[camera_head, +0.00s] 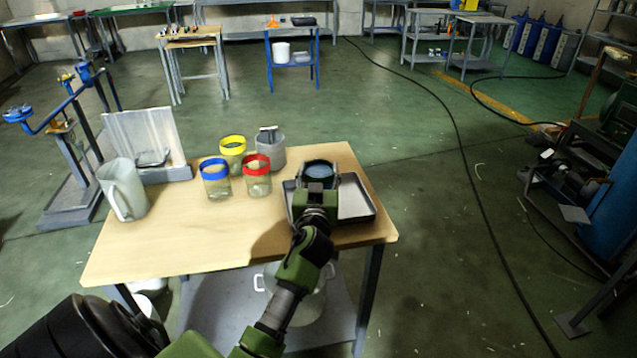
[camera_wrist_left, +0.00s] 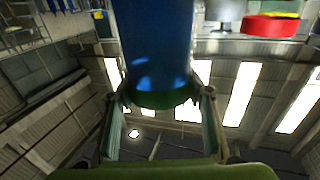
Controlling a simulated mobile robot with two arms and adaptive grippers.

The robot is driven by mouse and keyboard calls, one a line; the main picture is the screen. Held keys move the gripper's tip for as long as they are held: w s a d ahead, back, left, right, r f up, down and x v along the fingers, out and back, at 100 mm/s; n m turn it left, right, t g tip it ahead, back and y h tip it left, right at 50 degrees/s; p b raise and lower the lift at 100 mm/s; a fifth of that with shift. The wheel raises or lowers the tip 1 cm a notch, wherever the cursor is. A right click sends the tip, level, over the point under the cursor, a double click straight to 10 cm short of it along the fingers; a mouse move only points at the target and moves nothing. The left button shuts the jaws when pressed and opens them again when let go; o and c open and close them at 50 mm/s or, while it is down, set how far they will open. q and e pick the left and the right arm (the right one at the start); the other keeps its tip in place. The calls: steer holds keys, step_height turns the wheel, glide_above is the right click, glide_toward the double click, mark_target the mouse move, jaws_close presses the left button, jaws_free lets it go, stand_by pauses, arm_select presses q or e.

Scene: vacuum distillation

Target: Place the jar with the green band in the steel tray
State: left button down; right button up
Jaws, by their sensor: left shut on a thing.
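My left gripper (camera_head: 319,183) is shut on a jar (camera_head: 319,169) with a dark green rim band and a bluish inside. The jar shows over the steel tray (camera_head: 357,199) at the right end of the wooden table. I cannot tell whether its base touches the tray, because my gripper and arm hide it. In the left wrist view the jar's blue body (camera_wrist_left: 155,40) and green band (camera_wrist_left: 165,96) sit between the two fingers (camera_wrist_left: 162,100). My right gripper is not in view.
On the table (camera_head: 190,250), jars with blue (camera_head: 216,178), yellow (camera_head: 232,148) and red (camera_head: 257,172) bands stand left of the tray. A grey container (camera_head: 271,153) stands behind them. A pitcher (camera_head: 124,189) and a pale upright panel (camera_head: 146,140) are at left.

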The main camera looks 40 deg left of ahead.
mark_target(319, 173)
arm_select(q)
steer(key=shift+w+a+f, duration=0.2)
steer(key=shift+f, duration=1.6)
steer(key=shift+f+b, duration=0.2)
steer(key=shift+b, duration=0.25)
steer(key=c, duration=1)
jaws_free()
steer(key=shift+c, duration=0.2)
